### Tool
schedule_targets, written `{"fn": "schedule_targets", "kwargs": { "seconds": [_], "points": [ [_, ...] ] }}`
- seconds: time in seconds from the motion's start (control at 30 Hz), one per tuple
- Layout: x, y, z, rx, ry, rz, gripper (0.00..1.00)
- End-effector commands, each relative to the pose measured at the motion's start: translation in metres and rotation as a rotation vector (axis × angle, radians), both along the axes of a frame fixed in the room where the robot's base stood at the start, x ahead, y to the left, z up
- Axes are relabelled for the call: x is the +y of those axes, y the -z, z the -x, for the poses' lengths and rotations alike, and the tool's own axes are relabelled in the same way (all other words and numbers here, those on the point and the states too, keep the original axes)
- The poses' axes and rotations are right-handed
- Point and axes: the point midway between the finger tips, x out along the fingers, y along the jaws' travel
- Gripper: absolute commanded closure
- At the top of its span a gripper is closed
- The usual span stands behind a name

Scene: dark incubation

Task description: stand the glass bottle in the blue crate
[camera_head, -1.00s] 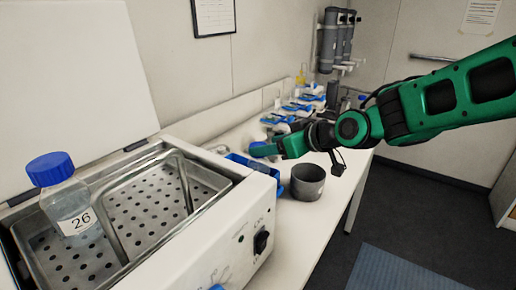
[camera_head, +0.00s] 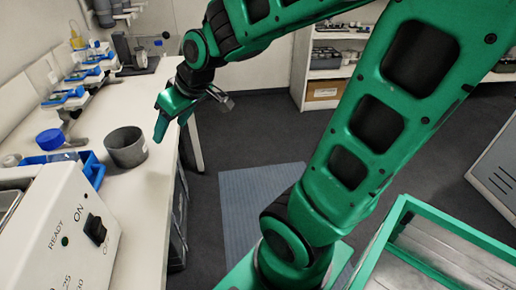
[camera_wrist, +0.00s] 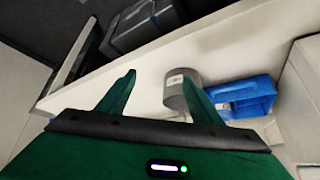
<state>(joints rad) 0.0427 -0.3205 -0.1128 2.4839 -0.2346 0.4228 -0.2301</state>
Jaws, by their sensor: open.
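The blue crate (camera_head: 97,170) is on the white bench at the left, beside the white heating bath; the wrist view shows it at the right (camera_wrist: 262,88). A pale clear shape shows within the crate in the wrist view. My gripper (camera_head: 186,115) is open and empty over the bench's front edge, right of the crate and apart from it; its spread fingers (camera_wrist: 155,98) show in the wrist view.
A grey pot (camera_head: 126,148) stands on the bench between the crate and my gripper. The white heating bath (camera_head: 75,225) is at the lower left. Blue-and-white devices (camera_head: 70,92) line the bench's back. A green-edged cart (camera_head: 400,215) is at the lower right.

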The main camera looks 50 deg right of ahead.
Motion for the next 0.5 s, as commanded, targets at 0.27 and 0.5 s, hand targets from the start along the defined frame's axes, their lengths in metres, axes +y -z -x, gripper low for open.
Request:
{"fn": "schedule_targets", "kwargs": {
  "seconds": [0.27, 0.5],
  "points": [
    [-0.119, 0.032, 0.164, 0.444, 0.563, -0.016, 0.41],
    [-0.127, 0.035, 0.226, 0.599, 0.756, -0.060, 0.41]
  ]
}}
